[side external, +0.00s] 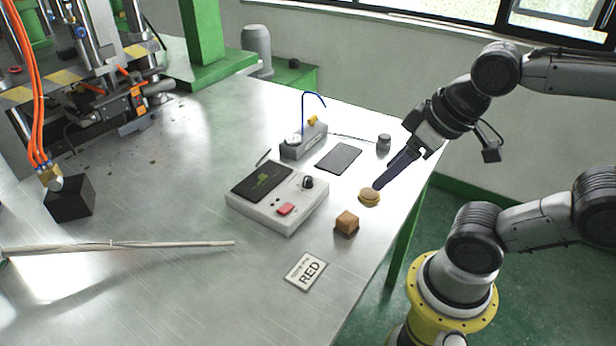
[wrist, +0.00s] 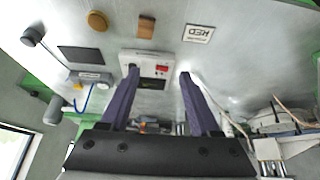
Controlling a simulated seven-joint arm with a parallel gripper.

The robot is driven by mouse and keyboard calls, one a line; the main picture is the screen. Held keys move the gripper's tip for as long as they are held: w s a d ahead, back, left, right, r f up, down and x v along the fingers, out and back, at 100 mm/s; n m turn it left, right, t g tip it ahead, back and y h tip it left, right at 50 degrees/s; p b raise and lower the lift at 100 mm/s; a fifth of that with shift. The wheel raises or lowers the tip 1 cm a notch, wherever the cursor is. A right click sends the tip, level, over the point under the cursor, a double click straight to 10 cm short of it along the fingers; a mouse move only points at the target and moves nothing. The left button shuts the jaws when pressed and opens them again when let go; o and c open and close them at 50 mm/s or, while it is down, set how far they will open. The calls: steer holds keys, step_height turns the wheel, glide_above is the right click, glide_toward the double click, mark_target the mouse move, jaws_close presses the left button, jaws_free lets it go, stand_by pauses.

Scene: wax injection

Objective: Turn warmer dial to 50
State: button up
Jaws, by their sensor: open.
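The warmer (side external: 245,203) is a pale grey box with a black top plate, lying on the metal table. Its black dial (side external: 307,182) sits on the top near the right corner, beside a red switch (side external: 285,209). The dial's setting is too small to read. My gripper (side external: 378,186) is open and empty, to the right of the warmer and apart from it. In the wrist view the warmer (wrist: 145,56) shows upside down between and beyond the fingertips of my gripper (wrist: 159,72); the dial is hard to make out there.
A round golden piece (side external: 369,197) appears right by the fingertips in the side view. A brown block (side external: 346,223), a RED card (side external: 305,271), a dark flat pad (side external: 339,158) and a grey device with a blue wire (side external: 303,144) surround the warmer. A press stands at left.

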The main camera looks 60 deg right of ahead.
steer(key=w+d+r+n+h, duration=0.1)
steer(key=w+d+r+n, duration=0.2)
steer(key=n, duration=0.6)
steer(key=n+g+h, duration=0.3)
steer(key=n+g, duration=0.1)
steer(key=n, duration=0.9)
glide_above(308, 178)
steer(key=s+a, duration=0.2)
steer(key=a, duration=0.3)
step_height(308, 178, down, 8)
steer(key=x, duration=1.2)
steer(key=shift+w+d+f, duration=0.1)
steer(key=shift+d+f, duration=0.1)
steer(key=shift+d, duration=0.05)
jaws_close()
